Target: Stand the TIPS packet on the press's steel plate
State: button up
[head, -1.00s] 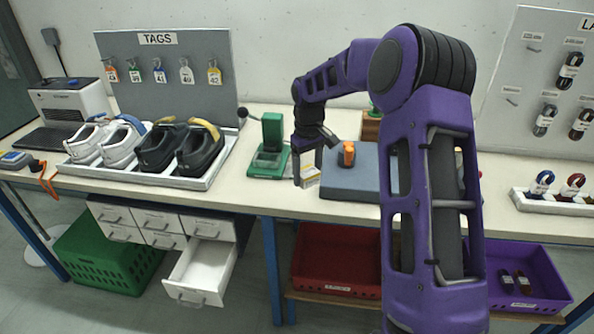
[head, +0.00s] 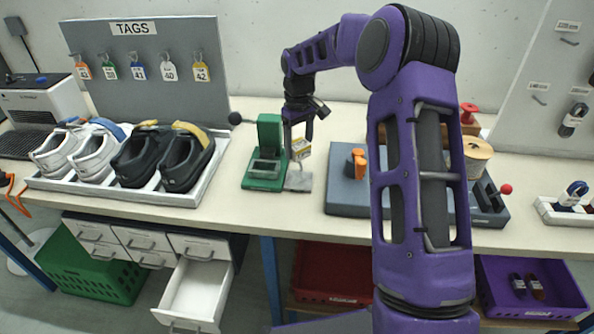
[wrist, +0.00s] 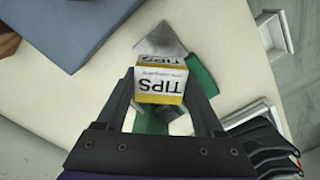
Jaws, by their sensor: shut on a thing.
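The TIPS packet (head: 300,148), a small white and yellow box, is held between the fingers of my gripper (head: 298,136). In the wrist view the packet (wrist: 160,82) shows its TIPS lettering upside down, with a finger on each side. The green press (head: 268,155) stands on the table, and its grey steel plate (head: 299,182) lies at its right side. In the head view the packet appears above the plate, apart from it. In the wrist view the packet hides part of the plate (wrist: 160,38). The plate looks bare where it shows.
A shoe tray (head: 110,190) stands left of the press, and the press's black lever knob (head: 235,118) sticks out that way. A blue-grey block (head: 345,192) with an orange part lies to the right. An open drawer (head: 195,290) juts out below the table.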

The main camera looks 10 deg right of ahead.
aim_at(299, 144)
notch_tip(299, 144, down, 9)
jog(key=shift+s+r, duration=0.1)
jog(key=shift+r, duration=0.1)
dwell(0.3)
jog(key=o, duration=1.2)
jog(key=shift+f, duration=0.15)
notch_tip(299, 144, up, 12)
jog(key=shift+r, duration=0.15)
